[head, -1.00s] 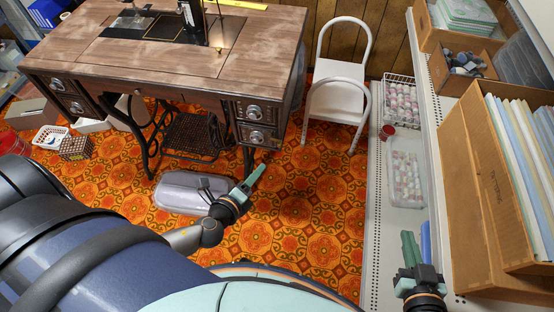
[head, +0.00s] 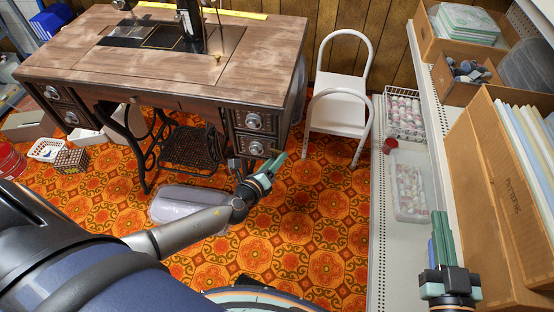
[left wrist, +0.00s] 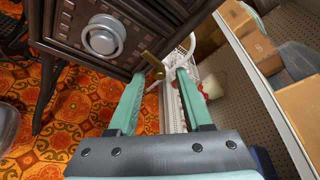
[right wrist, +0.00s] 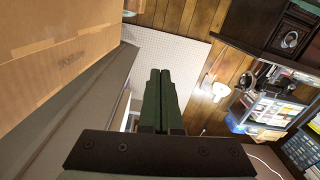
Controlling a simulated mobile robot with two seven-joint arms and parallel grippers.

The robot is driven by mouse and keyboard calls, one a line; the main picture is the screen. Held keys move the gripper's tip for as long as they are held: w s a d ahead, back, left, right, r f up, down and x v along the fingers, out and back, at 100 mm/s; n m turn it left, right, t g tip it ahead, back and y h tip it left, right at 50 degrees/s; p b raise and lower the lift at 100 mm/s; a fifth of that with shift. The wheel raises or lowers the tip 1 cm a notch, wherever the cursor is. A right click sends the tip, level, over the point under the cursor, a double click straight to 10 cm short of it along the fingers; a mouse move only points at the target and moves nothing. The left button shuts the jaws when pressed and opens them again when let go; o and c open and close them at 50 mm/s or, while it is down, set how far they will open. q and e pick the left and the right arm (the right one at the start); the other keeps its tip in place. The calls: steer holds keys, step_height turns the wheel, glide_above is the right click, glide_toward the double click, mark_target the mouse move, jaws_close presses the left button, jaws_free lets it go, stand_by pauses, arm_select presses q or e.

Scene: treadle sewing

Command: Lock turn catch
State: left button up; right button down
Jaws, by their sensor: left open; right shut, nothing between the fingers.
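The turn catch, a small brass lever (left wrist: 152,62), sits at the lower edge of the sewing cabinet's right drawer stack (head: 254,133), below a round metal drawer pull (left wrist: 103,36). In the left wrist view it lies tilted just beyond and between my left fingertips. My left gripper (head: 278,161) is open and points up at this corner; contact with the catch is not clear. My right gripper (head: 440,224) is shut and empty above the right shelf; its closed green fingers also show in the right wrist view (right wrist: 160,76).
A white chair (head: 338,105) stands right of the cabinet. The shelf (head: 392,262) holds a wire basket (head: 405,115), a clear bin (head: 409,186) and cardboard boxes (head: 497,188). A grey lidded case (head: 185,205) lies on the patterned floor below my left arm.

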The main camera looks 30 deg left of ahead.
arm_select(q)
steer(key=shift+w+f, duration=0.15)
steer(key=shift+w, duration=0.5)
arm_select(e)
steer(key=shift+r+t, duration=0.4)
steer(key=shift+r, duration=0.55)
